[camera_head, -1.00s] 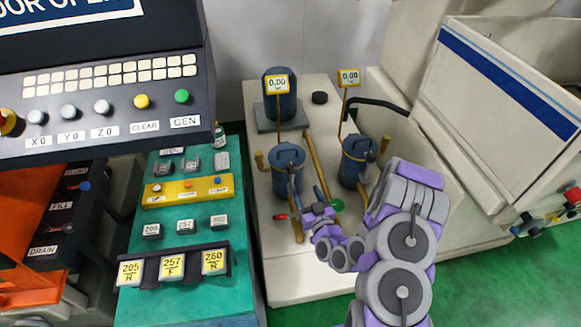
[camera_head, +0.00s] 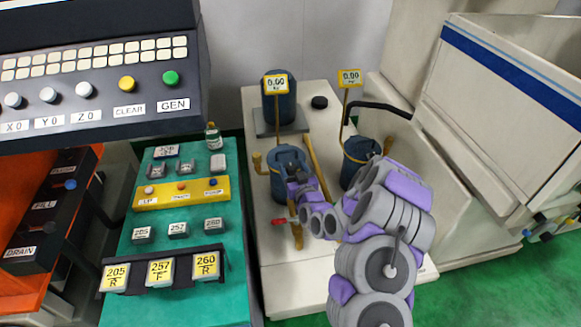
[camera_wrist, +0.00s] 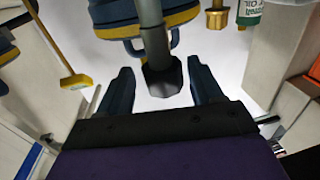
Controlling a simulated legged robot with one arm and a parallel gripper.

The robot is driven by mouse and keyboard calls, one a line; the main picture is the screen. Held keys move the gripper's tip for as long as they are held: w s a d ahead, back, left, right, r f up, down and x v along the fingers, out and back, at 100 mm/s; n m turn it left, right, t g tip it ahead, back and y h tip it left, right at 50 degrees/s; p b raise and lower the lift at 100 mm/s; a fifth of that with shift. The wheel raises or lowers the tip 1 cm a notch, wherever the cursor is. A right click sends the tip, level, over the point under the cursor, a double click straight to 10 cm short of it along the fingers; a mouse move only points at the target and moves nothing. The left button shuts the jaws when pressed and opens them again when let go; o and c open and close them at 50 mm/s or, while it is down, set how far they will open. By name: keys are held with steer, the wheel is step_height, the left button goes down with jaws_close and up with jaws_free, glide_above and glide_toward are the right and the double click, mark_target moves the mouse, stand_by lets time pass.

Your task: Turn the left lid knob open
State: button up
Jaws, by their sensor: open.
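The left blue canister (camera_head: 284,188) stands on the pale bench with its lid partly hidden by my gripper (camera_head: 290,160). In the wrist view, my gripper (camera_wrist: 160,68) is open, its two dark fingers spread apart. A dark block on a grey stem (camera_wrist: 163,78), apparently the left lid knob, lies between the fingers, with visible gaps on both sides. A blue body with yellow bands (camera_wrist: 120,28) shows behind it. The right blue canister (camera_head: 358,158) stands beside the left one, partly behind my arm.
A third blue canister (camera_head: 279,103) stands at the back on a dark plate. Two yellow displays (camera_head: 276,85) (camera_head: 349,77) rise on thin posts. A red-handled tap (camera_head: 279,221) is at the left canister's front. A green button console (camera_head: 185,235) stands to the left.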

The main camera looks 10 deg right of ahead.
steer(key=shift+w+a+f, duration=0.1)
steer(key=shift+w+a, duration=0.35)
steer(key=shift+w, duration=0.35)
steer(key=shift+w+a, duration=0.1)
steer(key=shift+w, duration=0.3)
steer(key=shift+d, duration=0.2)
steer(key=shift+c, duration=0.6)
steer(key=c, duration=0.9)
steer(key=shift+o, duration=0.2)
